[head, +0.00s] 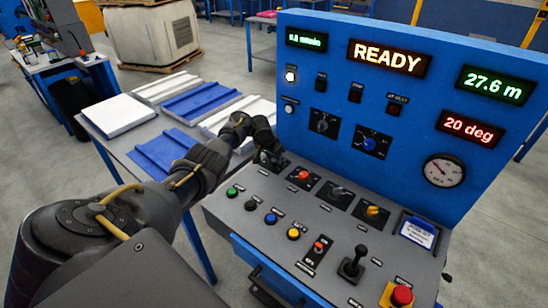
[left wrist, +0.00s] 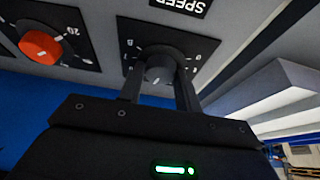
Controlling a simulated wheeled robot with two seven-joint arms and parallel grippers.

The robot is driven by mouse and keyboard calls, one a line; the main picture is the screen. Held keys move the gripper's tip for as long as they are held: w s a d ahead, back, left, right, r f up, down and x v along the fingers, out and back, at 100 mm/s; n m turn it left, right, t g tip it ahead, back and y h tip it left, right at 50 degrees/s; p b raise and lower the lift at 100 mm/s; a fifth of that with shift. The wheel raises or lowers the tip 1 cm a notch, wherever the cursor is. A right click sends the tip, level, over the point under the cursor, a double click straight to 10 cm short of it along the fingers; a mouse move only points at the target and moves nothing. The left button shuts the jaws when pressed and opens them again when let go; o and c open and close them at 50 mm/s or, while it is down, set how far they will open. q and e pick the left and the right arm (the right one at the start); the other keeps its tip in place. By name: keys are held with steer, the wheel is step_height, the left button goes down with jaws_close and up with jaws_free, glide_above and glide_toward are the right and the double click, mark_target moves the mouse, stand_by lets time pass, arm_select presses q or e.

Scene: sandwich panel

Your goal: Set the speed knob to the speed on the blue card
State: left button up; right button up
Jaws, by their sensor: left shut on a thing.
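The speed knob (left wrist: 158,72) is a dark round knob on a black dial plate with white marks, under a "SPEED" label (left wrist: 180,4) in the left wrist view. My left gripper (left wrist: 160,84) has its two fingers on either side of the knob and is shut on it. In the head view my left gripper (head: 266,152) is at the console's upper left corner and mostly hides the knob. I cannot read its exact setting. The blue card (head: 418,231) lies at the console's right side; its print is too small to read. My right gripper is not in view.
A red knob (head: 303,174) sits right beside the speed knob. Buttons, a joystick (head: 354,262) and a red emergency stop (head: 401,296) are nearer the front. The upright panel shows READY (head: 388,58). A table with panels (head: 170,152) stands at left.

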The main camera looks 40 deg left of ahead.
arm_select(q)
steer(key=shift+a+m+h+b, duration=0.15)
steer(key=shift+m+h+b, duration=0.5)
steer(key=shift+m, duration=0.65)
steer(key=o, duration=1)
steer(key=shift+c, duration=0.2)
steer(key=shift+r, duration=0.4)
steer(key=d+p+v, duration=0.1)
steer(key=p+v, duration=0.1)
steer(key=v, duration=0.8)
steer(key=shift+a+p, duration=0.4)
steer(key=shift+s, duration=0.15)
